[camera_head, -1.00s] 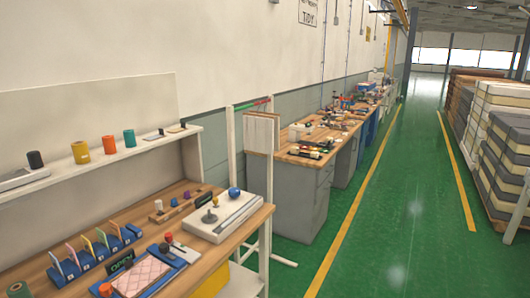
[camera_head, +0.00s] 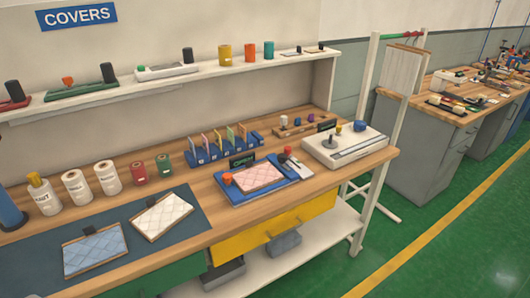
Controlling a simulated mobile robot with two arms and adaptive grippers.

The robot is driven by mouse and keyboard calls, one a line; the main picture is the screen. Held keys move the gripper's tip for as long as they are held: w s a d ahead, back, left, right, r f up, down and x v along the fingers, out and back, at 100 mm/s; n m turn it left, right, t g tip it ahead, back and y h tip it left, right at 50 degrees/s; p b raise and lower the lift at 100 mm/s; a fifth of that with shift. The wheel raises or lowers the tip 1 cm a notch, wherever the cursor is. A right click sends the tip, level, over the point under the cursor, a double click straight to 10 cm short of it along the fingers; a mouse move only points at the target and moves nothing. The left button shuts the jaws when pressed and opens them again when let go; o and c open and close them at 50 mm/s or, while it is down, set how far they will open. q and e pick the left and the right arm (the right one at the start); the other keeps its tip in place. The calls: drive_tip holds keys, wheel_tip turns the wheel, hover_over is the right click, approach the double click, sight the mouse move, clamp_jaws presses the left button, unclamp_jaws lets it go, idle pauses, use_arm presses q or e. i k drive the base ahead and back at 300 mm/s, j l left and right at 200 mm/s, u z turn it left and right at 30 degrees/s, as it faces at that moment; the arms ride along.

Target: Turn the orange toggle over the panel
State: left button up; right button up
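A pink quilted panel (camera_head: 259,177) lies on a blue board (camera_head: 291,191) on the wooden workbench. An orange knob-like piece (camera_head: 227,179), which looks like the toggle, is at the board's left corner, beside the panel. Whether it overlaps the panel's edge is too small to tell. A red-topped piece (camera_head: 288,152) stands by the board's far right corner. Neither of my grippers is in view.
A blue card holder (camera_head: 224,152) stands behind the board, and a white device (camera_head: 344,147) sits to its right. Blue and white quilted swatches (camera_head: 95,249) lie on a dark mat at left. A shelf (camera_head: 190,75) runs above. Green floor is clear at right.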

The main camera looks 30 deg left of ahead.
sight(227, 178)
drive_tip(key=i+u, duration=0.2)
drive_tip(key=u, duration=0.2)
drive_tip(key=i+u, duration=0.15)
drive_tip(key=u, duration=0.25)
drive_tip(key=i+j, duration=0.05)
